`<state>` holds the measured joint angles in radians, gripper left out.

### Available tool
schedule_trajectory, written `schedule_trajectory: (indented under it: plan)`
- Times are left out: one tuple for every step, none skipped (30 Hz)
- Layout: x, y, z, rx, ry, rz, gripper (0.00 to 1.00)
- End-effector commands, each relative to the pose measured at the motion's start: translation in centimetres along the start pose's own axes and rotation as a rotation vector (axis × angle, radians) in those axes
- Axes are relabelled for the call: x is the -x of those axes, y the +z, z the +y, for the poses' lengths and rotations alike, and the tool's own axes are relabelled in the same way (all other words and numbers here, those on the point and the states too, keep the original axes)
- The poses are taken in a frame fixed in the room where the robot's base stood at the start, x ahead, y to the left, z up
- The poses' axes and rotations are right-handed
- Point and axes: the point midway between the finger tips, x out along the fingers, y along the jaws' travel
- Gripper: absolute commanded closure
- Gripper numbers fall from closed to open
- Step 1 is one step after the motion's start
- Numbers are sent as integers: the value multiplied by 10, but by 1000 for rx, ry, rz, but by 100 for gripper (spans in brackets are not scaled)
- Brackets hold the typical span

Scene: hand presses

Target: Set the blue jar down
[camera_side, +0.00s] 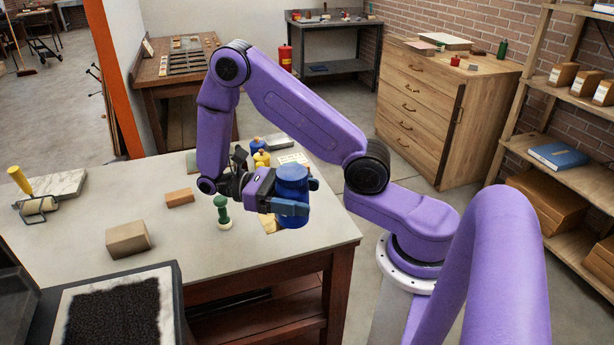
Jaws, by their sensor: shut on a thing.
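The blue jar (292,181) is upright in my gripper (290,192), near the right end of the pale worktable (168,232). My gripper points to the right and is shut on the jar, with blue fingers around its side. Part of the jar's body is hidden by the fingers. I cannot tell from this view whether the jar's base is touching the tabletop or is a little above it.
A reddish block (180,198), a tan block (128,239) and a roller (37,205) lie farther left. The table's front middle is clear.

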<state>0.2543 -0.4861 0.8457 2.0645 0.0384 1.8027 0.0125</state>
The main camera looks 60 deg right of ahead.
Motion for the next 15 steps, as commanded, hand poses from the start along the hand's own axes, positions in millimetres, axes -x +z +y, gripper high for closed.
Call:
schedule_trajectory:
  plan:
    - [4, 0, -8, 2, -87, -4, 100]
    - [7, 0, -13, 1, -137, -3, 100]
    - [11, 0, -19, 1, -203, -3, 100]
    - [15, 0, -24, 2, -252, -4, 100]
    - [18, 1, -29, 2, -302, -4, 100]
    - [24, 1, -34, 2, -367, -4, 100]
    - [28, 2, -39, 3, -416, -4, 100]
    - [32, 2, -43, 2, -465, -4, 100]
    - [38, 4, -48, 3, -528, -4, 100]
    - [43, 4, -51, 3, -577, -4, 100]
    - [48, 5, -55, 2, -626, -4, 100]
    - [56, 6, -59, 3, -690, -4, 100]
    - [61, 8, -62, 3, -738, -4, 100]
    - [67, 9, -64, 3, -786, -5, 100]
    - [75, 11, -68, 4, -850, -4, 100]
